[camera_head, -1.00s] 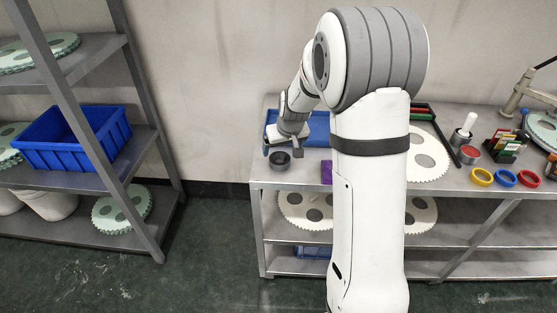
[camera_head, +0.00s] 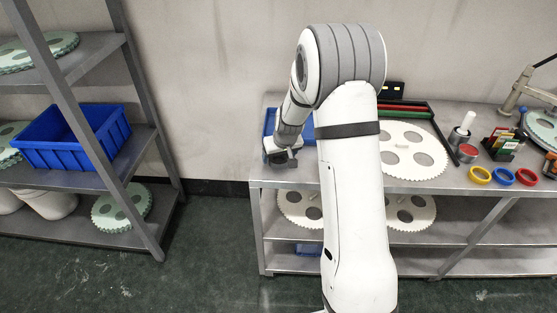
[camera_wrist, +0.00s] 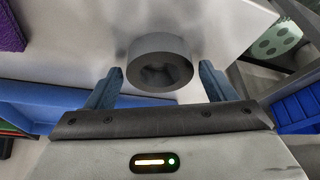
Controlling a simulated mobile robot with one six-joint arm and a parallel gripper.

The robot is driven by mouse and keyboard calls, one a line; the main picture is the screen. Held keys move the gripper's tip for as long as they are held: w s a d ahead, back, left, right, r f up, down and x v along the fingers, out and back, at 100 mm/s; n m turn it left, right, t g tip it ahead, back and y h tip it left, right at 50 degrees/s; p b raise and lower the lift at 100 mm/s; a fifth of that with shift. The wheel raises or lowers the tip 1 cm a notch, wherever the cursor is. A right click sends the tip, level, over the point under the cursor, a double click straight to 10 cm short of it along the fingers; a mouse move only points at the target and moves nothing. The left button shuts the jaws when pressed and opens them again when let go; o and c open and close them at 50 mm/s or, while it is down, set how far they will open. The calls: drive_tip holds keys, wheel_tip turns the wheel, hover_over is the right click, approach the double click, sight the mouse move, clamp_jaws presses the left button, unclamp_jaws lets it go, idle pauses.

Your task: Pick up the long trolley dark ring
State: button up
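The dark grey ring (camera_wrist: 160,62) lies on the light metal top of the long trolley (camera_head: 445,183), near its left end. In the wrist view it sits just ahead of my gripper (camera_wrist: 161,70), roughly centred between the two blue fingertips. The fingers are apart, with space on either side of the ring, and hold nothing. In the head view my gripper (camera_head: 281,158) is low over the left end of the trolley and covers most or all of the ring.
A blue tray (camera_wrist: 45,98) lies close beside the gripper, with a purple block (camera_wrist: 10,32) near it. White toothed discs (camera_head: 412,150) and coloured rings (camera_head: 503,177) are further right on the trolley. A shelf with a blue crate (camera_head: 72,152) stands left, across open floor.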

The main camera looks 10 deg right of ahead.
drive_tip(key=c, duration=0.9)
drive_tip(key=shift+r, duration=0.15)
